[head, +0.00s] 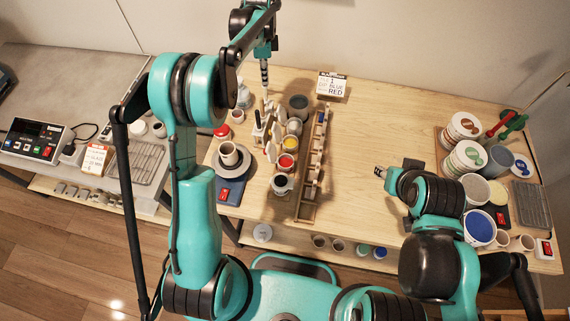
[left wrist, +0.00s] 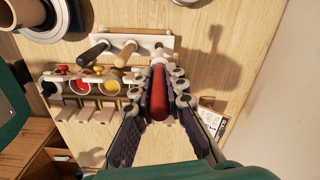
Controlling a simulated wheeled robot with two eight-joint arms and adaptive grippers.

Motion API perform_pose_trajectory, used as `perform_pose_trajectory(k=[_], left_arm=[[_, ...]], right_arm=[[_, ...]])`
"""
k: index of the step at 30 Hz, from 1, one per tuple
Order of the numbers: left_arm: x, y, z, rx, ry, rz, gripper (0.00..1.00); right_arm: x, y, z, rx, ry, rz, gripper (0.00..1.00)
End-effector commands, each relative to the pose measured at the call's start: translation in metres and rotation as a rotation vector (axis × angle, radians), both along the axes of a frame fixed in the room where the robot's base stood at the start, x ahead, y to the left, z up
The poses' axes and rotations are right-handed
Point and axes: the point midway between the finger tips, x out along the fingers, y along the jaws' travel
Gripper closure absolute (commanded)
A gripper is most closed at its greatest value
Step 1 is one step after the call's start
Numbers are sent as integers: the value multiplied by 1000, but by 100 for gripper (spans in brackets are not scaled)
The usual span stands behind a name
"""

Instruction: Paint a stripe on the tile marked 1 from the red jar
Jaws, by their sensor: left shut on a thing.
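My left gripper (head: 264,62) is shut on a red-handled tool, likely a brush, above the far end of the table. The red handle (left wrist: 159,95) lies between its fingers in the left wrist view. The red jar (head: 286,162) is open, in a row with a yellow jar (head: 290,143) and a dark jar (head: 282,183). The red jar also shows in the left wrist view (left wrist: 80,87). Tiles stand along a long wooden rack (head: 306,208) beside the jars; their numbers are too small to read. My right gripper (head: 408,170) is over the table's right half; its fingers are unclear.
A pale brush holder (left wrist: 148,43) with other handles stands beside the jars. A card (head: 332,87) stands behind the rack. A cup (head: 229,154) sits at the left edge. Tubs (head: 469,157) crowd the right end. The table's middle is clear.

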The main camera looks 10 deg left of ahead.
Motion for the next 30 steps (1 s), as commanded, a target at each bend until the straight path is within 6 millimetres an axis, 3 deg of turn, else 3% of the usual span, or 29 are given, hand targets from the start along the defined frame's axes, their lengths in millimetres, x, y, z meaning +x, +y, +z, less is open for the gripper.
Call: perform_pose_trajectory(k=[6,11,15,24,30], left_arm=[[-2,-2,5,0,0,-1,100],[-15,-17,32,0,1,-2,100],[-49,-50,52,-2,3,-6,100],[-147,-100,15,-2,6,-3,100],[-193,-113,4,-2,7,-2,100]], right_arm=[[0,0,4,0,0,0,63],[0,0,26,0,0,0,63],[0,0,54,0,0,0,63],[0,0,72,0,0,0,63],[0,0,79,0,0,0,63]])
